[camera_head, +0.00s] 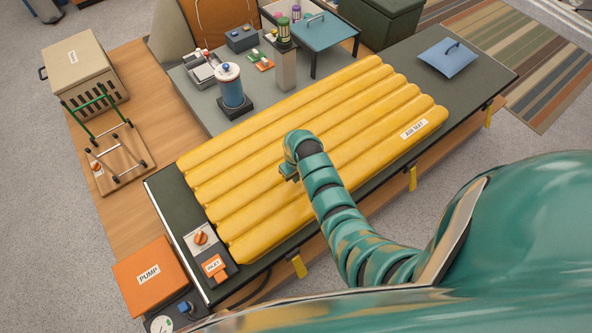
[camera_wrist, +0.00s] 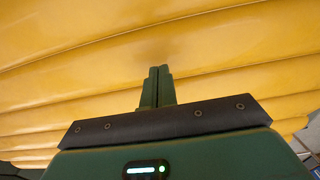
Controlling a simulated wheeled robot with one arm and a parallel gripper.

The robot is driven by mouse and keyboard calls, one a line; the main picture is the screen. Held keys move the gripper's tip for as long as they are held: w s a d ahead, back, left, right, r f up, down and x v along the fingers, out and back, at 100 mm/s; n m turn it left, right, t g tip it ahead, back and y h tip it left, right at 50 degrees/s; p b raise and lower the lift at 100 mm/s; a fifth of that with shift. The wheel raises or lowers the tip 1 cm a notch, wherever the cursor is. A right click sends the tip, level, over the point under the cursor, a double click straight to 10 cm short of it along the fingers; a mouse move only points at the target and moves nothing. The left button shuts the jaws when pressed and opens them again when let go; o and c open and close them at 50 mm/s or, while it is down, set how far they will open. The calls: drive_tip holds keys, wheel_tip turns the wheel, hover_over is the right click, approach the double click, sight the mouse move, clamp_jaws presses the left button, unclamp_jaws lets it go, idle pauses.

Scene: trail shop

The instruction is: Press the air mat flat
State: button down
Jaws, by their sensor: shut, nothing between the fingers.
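The yellow air mat (camera_head: 330,112) lies on the dark table, with puffed, rounded ribs along its length and a white "AIR MAT" label near its right end. Its ribs fill most of the wrist view (camera_wrist: 60,60). My gripper (camera_head: 290,176) is over the middle of the mat, at the end of my green arm. In the wrist view its two green fingers (camera_wrist: 158,72) are together with nothing between them. They point at the mat's ribs; I cannot tell whether they touch. My arm hides part of the mat's near side.
An orange pump box (camera_head: 150,278) and a valve block with an orange knob (camera_head: 201,238) stand at the left end. Behind the mat are a blue-and-white canister (camera_head: 231,88), a grey post (camera_head: 286,70) and a small blue table (camera_head: 318,34). A blue pad (camera_head: 447,58) lies at the right.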

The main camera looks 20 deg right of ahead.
sight(296, 187)
drive_tip(key=shift+f, duration=0.85)
wheel_tip(296, 187, down, 6)
drive_tip(key=b, duration=0.4)
drive_tip(key=shift+r, duration=0.25)
drive_tip(key=shift+s, duration=0.15)
